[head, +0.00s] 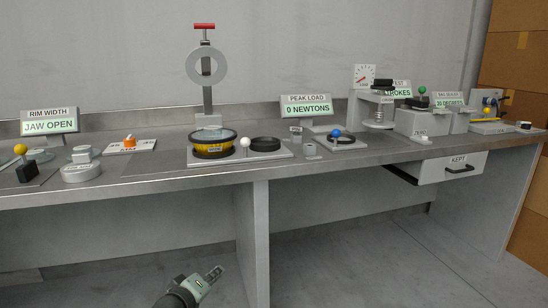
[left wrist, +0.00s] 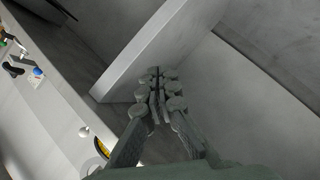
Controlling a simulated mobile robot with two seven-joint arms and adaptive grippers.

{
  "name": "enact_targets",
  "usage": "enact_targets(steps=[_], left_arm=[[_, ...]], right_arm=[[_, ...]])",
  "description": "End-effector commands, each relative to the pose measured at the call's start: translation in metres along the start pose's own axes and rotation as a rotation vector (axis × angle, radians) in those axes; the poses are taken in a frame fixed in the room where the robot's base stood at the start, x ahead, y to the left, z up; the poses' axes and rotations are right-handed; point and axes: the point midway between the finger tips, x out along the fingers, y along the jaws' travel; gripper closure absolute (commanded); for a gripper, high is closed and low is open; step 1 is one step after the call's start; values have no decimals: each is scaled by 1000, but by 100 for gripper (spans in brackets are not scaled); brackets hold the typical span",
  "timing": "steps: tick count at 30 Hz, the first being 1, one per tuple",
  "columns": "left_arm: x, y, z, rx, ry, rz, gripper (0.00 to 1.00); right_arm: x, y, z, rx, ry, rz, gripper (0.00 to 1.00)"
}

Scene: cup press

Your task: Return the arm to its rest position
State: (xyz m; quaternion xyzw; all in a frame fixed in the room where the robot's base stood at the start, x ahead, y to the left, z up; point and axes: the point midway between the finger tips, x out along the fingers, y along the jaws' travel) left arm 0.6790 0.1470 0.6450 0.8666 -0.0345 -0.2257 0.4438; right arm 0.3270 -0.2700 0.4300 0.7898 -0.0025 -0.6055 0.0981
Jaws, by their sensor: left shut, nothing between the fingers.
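My left gripper (head: 213,275) is low in front of the bench in the head view, below the level of the worktop and left of the bench's support panel. It is shut and empty. In the left wrist view its closed fingers (left wrist: 155,82) point toward a grey panel (left wrist: 170,40) of the bench, with no object between them. My right gripper is not in view.
The metal bench (head: 340,162) runs across the view. On it stand a press with a red handle (head: 204,26), a yellow-and-black cup (head: 213,147) beneath it, and several instruments. A drawer marked KEPT (head: 440,172) hangs under the bench at right. The floor (head: 350,265) is clear.

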Motion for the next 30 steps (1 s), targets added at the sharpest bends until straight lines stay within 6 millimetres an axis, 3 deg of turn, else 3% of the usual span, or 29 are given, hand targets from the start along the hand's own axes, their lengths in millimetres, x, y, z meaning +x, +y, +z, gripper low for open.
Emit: enact_targets(steps=[1, 3, 5, 9, 12, 15, 18, 21, 30], left_arm=[[-15, -34, 22, 80, -46, -76, 100], [-36, -77, 48, 198, -115, -173, 100], [-58, -111, 69, 296, -180, -253, 100], [-121, -187, 112, 518, -356, -427, 100], [-171, -230, 135, 660, -488, -531, 100], [-215, -261, 151, 771, -606, -609, 100], [-247, -280, 159, 846, -691, -660, 100], [-265, -289, 163, 885, -740, -685, 100], [-270, -292, 164, 897, -754, -693, 100]], right_arm=[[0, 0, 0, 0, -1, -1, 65], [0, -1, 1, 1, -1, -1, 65], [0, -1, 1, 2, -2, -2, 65], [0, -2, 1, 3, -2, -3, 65], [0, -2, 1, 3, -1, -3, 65], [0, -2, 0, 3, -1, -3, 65], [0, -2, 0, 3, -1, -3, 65], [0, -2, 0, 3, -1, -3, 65], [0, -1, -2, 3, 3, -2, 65]])
